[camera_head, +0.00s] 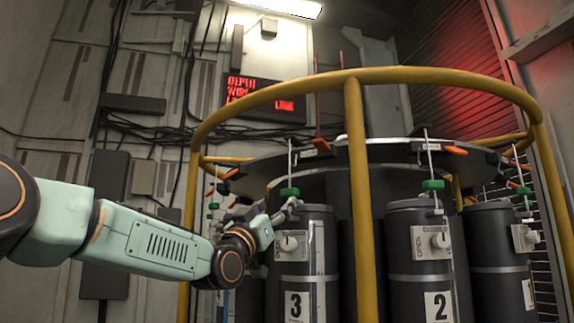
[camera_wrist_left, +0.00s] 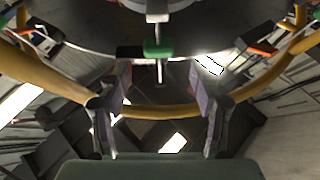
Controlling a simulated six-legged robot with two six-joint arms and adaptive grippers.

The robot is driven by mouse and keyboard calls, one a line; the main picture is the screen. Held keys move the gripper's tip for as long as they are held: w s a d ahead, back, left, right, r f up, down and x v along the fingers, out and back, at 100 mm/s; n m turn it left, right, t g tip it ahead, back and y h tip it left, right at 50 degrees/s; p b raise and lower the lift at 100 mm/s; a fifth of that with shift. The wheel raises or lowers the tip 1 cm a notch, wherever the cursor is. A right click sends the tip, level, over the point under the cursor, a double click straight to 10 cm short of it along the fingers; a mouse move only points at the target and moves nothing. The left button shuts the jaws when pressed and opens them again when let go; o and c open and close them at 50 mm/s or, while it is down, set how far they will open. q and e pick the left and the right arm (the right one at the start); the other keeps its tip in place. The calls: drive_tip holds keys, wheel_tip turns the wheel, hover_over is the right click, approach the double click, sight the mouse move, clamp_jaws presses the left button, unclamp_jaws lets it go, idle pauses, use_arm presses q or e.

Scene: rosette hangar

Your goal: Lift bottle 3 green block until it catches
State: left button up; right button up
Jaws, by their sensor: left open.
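Bottle 3 (camera_head: 306,262) is a dark cylinder with a white "3" label, a pale valve knob and a light band. Its green block (camera_head: 290,192) sits on a thin vertical rod just above the bottle's top. My left gripper (camera_head: 278,212) comes in from the left, close to the block and slightly below it. In the left wrist view the gripper (camera_wrist_left: 160,90) is open, with its two fingers apart. The green block (camera_wrist_left: 158,47) shows between them sideways, a little above the fingertips in the picture. I see no contact. My right gripper is not in view.
A yellow guard rail (camera_head: 355,190) rings the rack, with an upright right of bottle 3. Bottle 2 (camera_head: 420,265) stands to the right with its own green block (camera_head: 433,185). A dark round plate (camera_head: 400,153) with orange levers lies above the bottles.

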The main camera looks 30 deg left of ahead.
sight(287, 189)
use_arm(q)
drive_tip(key=shift+w+d+r+b, duration=0.1)
drive_tip(key=shift+w+r+b, duration=0.45)
drive_tip(key=shift+r, duration=0.3)
drive_tip(key=p+x, duration=0.2)
drive_tip(key=shift+w+p, duration=0.3)
drive_tip(key=shift+w, duration=0.05)
drive_tip(key=shift+w+r+p, duration=0.25)
drive_tip(key=shift+r+p, duration=0.3)
drive_tip(key=shift+p, duration=0.25)
drive_tip(key=shift+w+r+p, duration=0.1)
drive_tip(key=shift+w+p, duration=0.1)
drive_tip(key=shift+p, duration=0.1)
drive_tip(key=shift+w+r+p, duration=0.2)
drive_tip(key=shift+w+p, duration=0.35)
drive_tip(key=shift+w, duration=0.05)
drive_tip(key=shift+w+f, duration=0.1)
drive_tip(key=shift+f, duration=0.05)
drive_tip(key=shift+s+r, duration=0.25)
